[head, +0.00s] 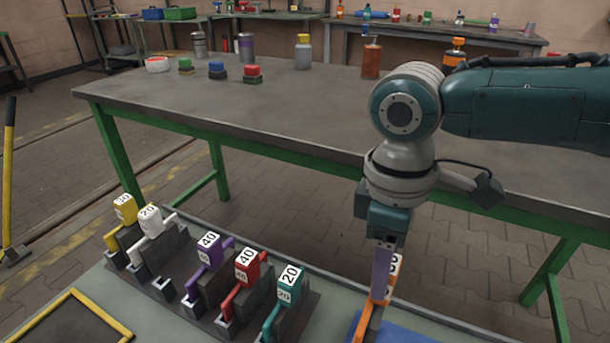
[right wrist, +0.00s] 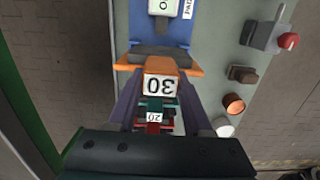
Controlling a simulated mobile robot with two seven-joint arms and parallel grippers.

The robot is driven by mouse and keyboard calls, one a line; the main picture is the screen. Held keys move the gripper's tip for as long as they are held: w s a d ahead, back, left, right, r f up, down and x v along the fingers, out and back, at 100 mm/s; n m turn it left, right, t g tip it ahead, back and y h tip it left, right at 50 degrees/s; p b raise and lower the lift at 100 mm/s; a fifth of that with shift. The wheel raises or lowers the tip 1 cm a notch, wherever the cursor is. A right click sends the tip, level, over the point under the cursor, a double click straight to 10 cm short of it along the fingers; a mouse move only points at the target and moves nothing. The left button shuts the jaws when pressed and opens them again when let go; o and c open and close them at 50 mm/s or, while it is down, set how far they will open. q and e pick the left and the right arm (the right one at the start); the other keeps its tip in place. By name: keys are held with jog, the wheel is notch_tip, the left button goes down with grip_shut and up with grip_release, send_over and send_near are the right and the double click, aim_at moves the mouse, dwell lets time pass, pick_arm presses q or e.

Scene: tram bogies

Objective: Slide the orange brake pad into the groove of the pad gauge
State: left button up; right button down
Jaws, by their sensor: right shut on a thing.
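My right gripper (head: 384,280) points down at the near bench, shut on the orange brake pad (head: 363,322). The pad has a white number label, read as 30 in the right wrist view (right wrist: 160,86), where it sits between my fingers (right wrist: 158,104). My left gripper is not in view.
Left of my gripper stands a dark rack with teal (head: 288,287), red (head: 246,268), purple (head: 210,252), white (head: 150,222) and yellow (head: 125,210) numbered pads. A yellow-edged tray (head: 98,314) lies at bottom left. The large table (head: 300,112) behind is mostly clear.

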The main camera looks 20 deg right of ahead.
jog(key=shift+f+b, duration=1.45)
jog(key=shift+f, duration=1)
jog(key=shift+p, duration=0.5)
jog(key=shift+f+b, duration=0.95)
jog(key=shift+f, duration=0.6)
jog(key=shift+p, duration=0.4)
dwell(0.4)
jog(key=shift+f+b, duration=1.15)
jog(key=shift+f, duration=0.15)
dwell(0.3)
jog(key=shift+p, duration=0.3)
dwell(0.8)
